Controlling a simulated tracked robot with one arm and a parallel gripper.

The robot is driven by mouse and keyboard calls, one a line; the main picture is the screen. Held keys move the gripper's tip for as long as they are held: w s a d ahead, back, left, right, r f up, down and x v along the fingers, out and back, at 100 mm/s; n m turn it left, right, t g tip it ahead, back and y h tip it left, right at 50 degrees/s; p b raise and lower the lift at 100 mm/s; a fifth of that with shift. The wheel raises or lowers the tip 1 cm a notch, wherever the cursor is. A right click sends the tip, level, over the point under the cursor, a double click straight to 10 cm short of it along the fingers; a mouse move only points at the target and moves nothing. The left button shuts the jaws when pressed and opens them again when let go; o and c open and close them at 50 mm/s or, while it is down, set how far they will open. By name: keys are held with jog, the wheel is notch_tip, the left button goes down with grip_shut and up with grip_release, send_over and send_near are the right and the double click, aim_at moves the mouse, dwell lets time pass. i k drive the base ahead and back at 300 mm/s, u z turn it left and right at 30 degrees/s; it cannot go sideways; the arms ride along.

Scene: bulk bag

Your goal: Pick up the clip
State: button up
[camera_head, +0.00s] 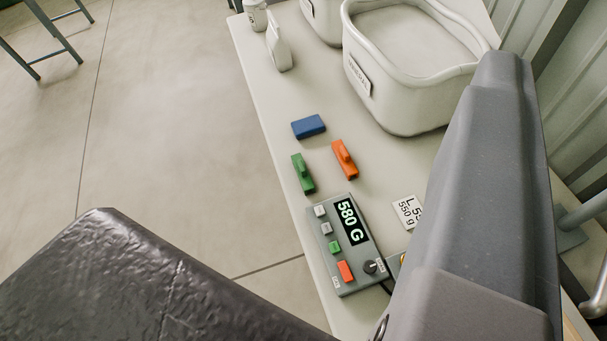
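Two small clip-like pieces with raised ridges lie on the pale table: a green one (303,174) and an orange one (344,159) to its right. A plain blue block (308,127) lies just above them in the picture. The frame does not show which piece is meant by the clip. All three are uncovered and nothing holds them. My gripper's fingertips cannot be made out. A large grey part, seemingly of my arm, covers the right side of the table.
A grey scale display (347,243) reading 580 G, with buttons and a knob, sits below the clips. A white label card (408,212) lies beside it. A black wrinkled surface (140,290) fills the lower left.

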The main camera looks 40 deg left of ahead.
aim_at(305, 181)
jog(key=z, duration=2.4)
jog(key=k, duration=1.1)
jog(key=u, duration=1.7)
jog(key=i, duration=1)
